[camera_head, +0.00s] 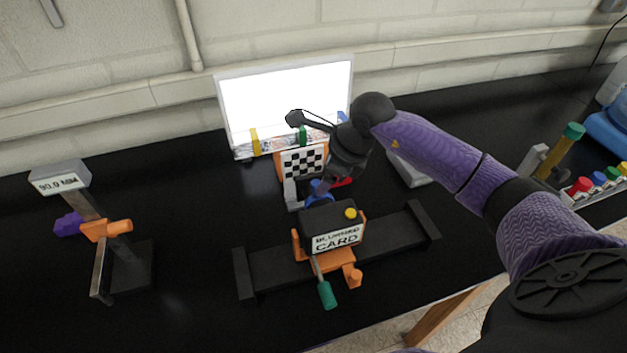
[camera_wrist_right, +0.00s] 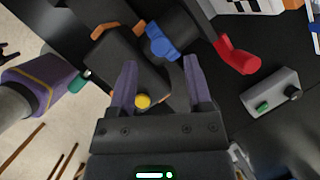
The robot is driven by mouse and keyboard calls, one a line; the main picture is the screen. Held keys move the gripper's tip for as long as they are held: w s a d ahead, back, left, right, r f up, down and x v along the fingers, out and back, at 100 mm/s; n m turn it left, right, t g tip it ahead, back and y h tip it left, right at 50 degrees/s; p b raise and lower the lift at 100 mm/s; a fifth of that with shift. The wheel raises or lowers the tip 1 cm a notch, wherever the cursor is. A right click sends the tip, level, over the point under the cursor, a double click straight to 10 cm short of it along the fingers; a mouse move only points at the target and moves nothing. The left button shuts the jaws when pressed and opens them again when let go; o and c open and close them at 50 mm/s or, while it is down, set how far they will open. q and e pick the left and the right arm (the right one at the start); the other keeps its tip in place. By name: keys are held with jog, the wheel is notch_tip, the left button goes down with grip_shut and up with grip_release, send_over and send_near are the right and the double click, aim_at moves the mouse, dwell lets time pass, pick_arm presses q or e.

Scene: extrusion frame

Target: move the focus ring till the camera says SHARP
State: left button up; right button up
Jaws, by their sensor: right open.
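The black camera (camera_head: 331,216) sits on an orange carriage (camera_head: 325,262) on a dark rail. A yellow button (camera_head: 350,213) is on its top; its rear label (camera_head: 338,238) reads "CARD" under a line too small to read. A blue ring (camera_head: 319,187) is around the lens at the front, also seen in the right wrist view (camera_wrist_right: 161,42). A red lever (camera_wrist_right: 237,56) sticks out beside the lens. My right gripper (camera_wrist_right: 160,75) is open above the camera, the yellow button showing between its fingers and the blue ring beyond the tips. No contact can be made out. My left gripper is not visible.
A checkered target (camera_head: 303,161) stands behind the camera, before a bright white panel (camera_head: 287,98). A stand with a "90.0 MM" display (camera_head: 60,178) is at left. A grey box (camera_wrist_right: 270,92) lies right of the lens. Colored-top items (camera_head: 597,181) fill the right edge. Table between stand and rail is clear.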

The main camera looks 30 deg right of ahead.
jog(key=x, duration=0.4)
jog(key=shift+w+f, duration=0.2)
jog(key=shift+f, duration=0.1)
grip_shut()
dwell(1.1)
